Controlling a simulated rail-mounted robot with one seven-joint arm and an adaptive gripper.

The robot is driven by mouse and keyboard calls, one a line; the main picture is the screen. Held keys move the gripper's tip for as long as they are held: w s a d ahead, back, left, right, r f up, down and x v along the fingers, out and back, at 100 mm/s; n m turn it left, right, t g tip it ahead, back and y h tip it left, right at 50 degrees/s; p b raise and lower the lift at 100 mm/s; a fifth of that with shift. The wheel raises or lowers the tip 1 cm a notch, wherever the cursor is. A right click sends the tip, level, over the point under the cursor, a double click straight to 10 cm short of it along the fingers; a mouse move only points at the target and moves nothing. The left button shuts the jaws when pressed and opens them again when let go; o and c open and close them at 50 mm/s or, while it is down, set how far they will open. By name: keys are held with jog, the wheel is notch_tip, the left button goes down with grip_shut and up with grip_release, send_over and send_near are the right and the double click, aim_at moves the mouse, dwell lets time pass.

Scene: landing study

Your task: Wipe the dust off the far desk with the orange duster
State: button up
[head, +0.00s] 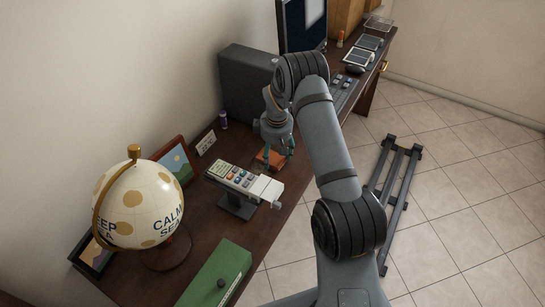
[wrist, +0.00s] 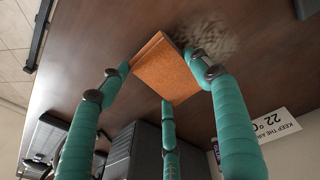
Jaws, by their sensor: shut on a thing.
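The orange duster (head: 269,158) is at the brown desk's surface, between the dark grey box and the calculator-like machine. It also shows in the wrist view (wrist: 163,72) as an orange block among three teal fingers. My gripper (head: 277,146) is shut on the duster and points down at the desk. A greyish dust patch (wrist: 212,32) lies on the desk (wrist: 100,40) right beside the duster in the wrist view. In the head view my gripper and arm hide part of the desk, and I cannot make out the dust there.
A dark grey box (head: 246,84) stands behind my gripper. A machine with coloured buttons (head: 240,180), a globe (head: 140,203), a picture frame (head: 175,160) and a green box (head: 215,275) stand nearer. A small sign (head: 206,143) and keyboard (head: 343,92) are also on the desk.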

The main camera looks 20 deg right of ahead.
jog(key=shift+w+d, duration=0.55)
jog(key=shift+d, duration=0.1)
jog(key=shift+s+a+f+b, duration=0.15)
jog(key=shift+s+a+b, duration=0.4)
jog(key=shift+s+a, duration=0.7)
jog(key=shift+s+a+r+b, duration=0.15)
jog(key=shift+s+a+b, duration=0.1)
jog(key=shift+s+a, duration=0.6)
jog(key=shift+s+a+r+b, duration=0.1)
jog(key=shift+s+a+b, duration=0.15)
jog(key=shift+s+a, duration=0.55)
jog(key=shift+s+a+f+b, duration=0.15)
jog(key=shift+s+a+b, duration=0.4)
jog(key=shift+a, duration=0.3)
jog(key=shift+s+a, duration=0.15)
jog(key=shift+a, duration=0.1)
jog(key=shift+w+a, duration=0.75)
jog(key=shift+w, duration=0.2)
jog(key=shift+w+d+p, duration=0.5)
jog(key=shift+w+d, duration=0.4)
jog(key=shift+d, duration=0.1)
jog(key=shift+w+d, duration=2.65)
jog(key=shift+d, duration=0.25)
jog(key=shift+s+a+b, duration=0.7)
jog(key=shift+s+a, duration=1.1)
jog(key=shift+a, duration=0.2)
jog(key=shift+s+a+b, duration=0.65)
jog(key=shift+s+a, duration=1.15)
jog(key=shift+a, duration=0.15)
jog(key=shift+c, duration=0.2)
